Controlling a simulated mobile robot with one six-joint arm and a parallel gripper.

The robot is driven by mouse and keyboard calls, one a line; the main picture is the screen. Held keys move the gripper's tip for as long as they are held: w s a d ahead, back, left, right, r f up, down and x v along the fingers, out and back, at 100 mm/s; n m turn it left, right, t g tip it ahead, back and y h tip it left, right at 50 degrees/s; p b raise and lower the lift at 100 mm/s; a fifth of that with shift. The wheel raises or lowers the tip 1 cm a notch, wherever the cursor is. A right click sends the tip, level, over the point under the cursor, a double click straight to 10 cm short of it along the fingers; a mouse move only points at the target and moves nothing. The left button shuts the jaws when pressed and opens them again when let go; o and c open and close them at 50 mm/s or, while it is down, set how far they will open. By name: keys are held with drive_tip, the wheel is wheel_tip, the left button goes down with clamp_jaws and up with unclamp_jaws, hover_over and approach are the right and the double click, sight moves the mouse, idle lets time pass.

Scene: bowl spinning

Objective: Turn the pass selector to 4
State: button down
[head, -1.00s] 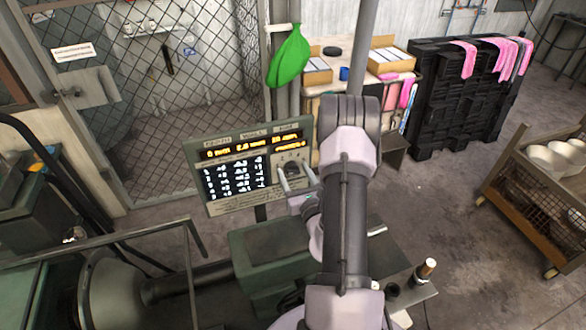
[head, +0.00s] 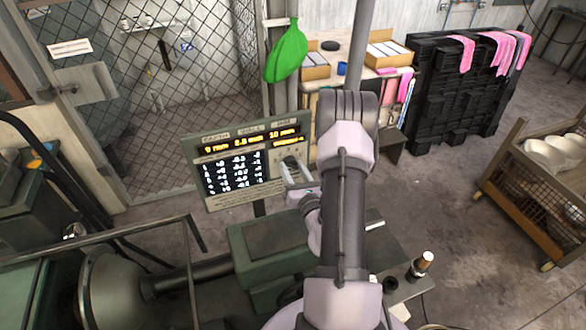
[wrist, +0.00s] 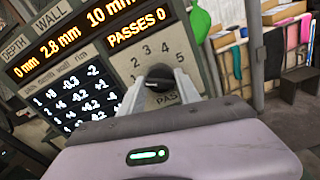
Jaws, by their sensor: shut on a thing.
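The pass selector is a black knob (wrist: 159,78) on a pale dial plate (wrist: 150,58) of the grey-green control panel (head: 213,205). Printed numerals 1 to 5 ring the knob. In the wrist view, the two pale fingers of my gripper (wrist: 160,83) are shut on the knob, one on each side. The amber display (wrist: 110,30) reads PASSES 0 in the wrist view. Where the knob points is hard to tell. In the head view, my gripper (head: 291,171) is at the panel's right side and hides most of the knob.
A green machine housing (head: 270,232) stands below the panel. A shelf with boxes (head: 388,55), a black crate stack (head: 455,100) and a cart of white bowls (head: 545,152) are at the right. A wire fence (head: 160,100) is behind the panel.

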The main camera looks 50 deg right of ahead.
drive_tip(key=m+p, duration=0.1)
drive_tip(key=m, duration=0.4)
drive_tip(key=shift+r+m, duration=0.1)
drive_tip(key=shift+m, duration=0.2)
drive_tip(key=m+p, duration=0.1)
drive_tip(key=m, duration=0.3)
drive_tip(key=shift+p, duration=0.35)
drive_tip(key=m+p, duration=0.1)
drive_tip(key=m, duration=0.4)
drive_tip(key=m+p, duration=0.1)
drive_tip(key=m, duration=0.3)
drive_tip(key=shift+p, duration=0.35)
drive_tip(key=shift+m, duration=0.3)
drive_tip(key=shift+d, duration=0.1)
drive_tip(key=c, duration=0.9)
unclamp_jaws()
drive_tip(key=shift+w, duration=0.1)
